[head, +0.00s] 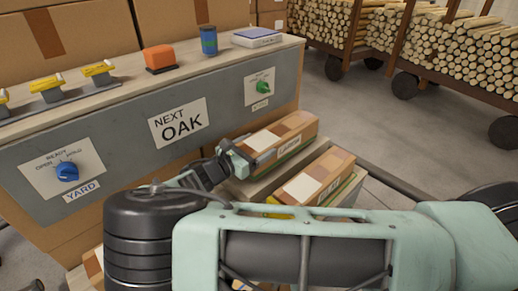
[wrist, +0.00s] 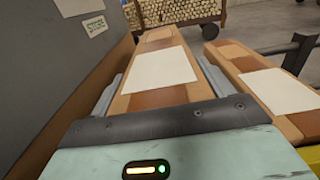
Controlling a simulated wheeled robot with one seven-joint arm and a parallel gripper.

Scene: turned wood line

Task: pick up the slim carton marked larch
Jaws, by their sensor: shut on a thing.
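A slim carton (head: 283,135) with brown and tan patches and a pale top panel lies lengthwise beside the grey panel. The small label on its near side seems to read larch. My gripper (head: 238,158) is shut on this carton at its left end. In the wrist view, the carton (wrist: 162,69) runs away between the two fingers of my gripper (wrist: 160,88), one along each side. I cannot tell whether the carton is clear of the surface under it. A second, similar carton (head: 320,174) lies nearer and to the right; its label is partly hidden by my arm.
A control bench with a grey panel (head: 120,150) stands close on the left, with a sign (head: 178,124) reading "NEXT OAK", a blue knob (head: 66,171) and a green knob (head: 263,88). Yellow-handled levers (head: 97,69) line its top. Carts of wooden rods (head: 330,22) stand behind open floor.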

